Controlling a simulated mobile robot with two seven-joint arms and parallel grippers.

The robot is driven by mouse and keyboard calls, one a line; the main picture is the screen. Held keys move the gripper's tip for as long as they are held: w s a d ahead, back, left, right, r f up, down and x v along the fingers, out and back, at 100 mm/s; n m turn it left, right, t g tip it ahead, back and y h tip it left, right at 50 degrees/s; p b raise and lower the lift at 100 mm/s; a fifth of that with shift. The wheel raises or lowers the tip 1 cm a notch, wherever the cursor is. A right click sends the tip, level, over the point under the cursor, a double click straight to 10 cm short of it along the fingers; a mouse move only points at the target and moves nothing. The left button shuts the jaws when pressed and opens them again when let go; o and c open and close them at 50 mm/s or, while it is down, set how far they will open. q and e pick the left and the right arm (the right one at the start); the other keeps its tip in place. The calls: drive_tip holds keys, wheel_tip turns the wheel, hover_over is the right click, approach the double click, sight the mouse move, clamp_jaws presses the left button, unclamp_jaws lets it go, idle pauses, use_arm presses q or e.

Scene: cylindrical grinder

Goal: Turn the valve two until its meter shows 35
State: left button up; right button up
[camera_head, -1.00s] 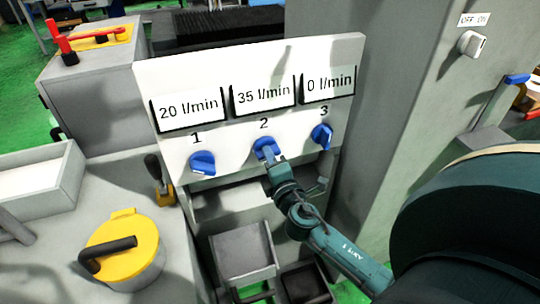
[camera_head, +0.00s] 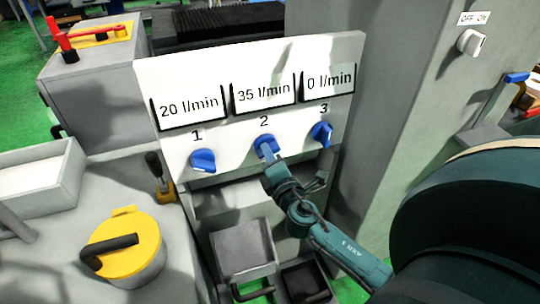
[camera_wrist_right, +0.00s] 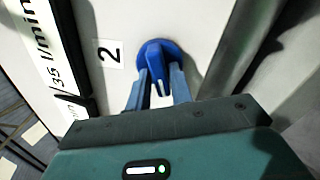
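Valve two is the blue knob (camera_head: 264,142) under the label 2 on the white panel (camera_head: 230,130); its meter (camera_head: 263,95) reads 35 l/min. My right gripper (camera_head: 271,157) is at valve two, its fingers pointing at the panel. In the right wrist view, the blue knob (camera_wrist_right: 158,56) shows its raised handle with a white mark between the two fingertips (camera_wrist_right: 160,72). The fingers stand either side of the handle with gaps visible, so the gripper looks open. My left gripper is not in view.
Valve one (camera_head: 203,160) is left, its meter (camera_head: 189,108) at 20 l/min. Valve three (camera_head: 321,133) is close on the right, its meter (camera_head: 328,81) at 0 l/min. A yellow lid (camera_head: 125,247) with a black handle lies lower left. An OFF/ON switch (camera_head: 471,42) is upper right.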

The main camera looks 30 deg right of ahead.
drive_tip(key=o, duration=0.3)
drive_tip(key=shift+s, duration=0.1)
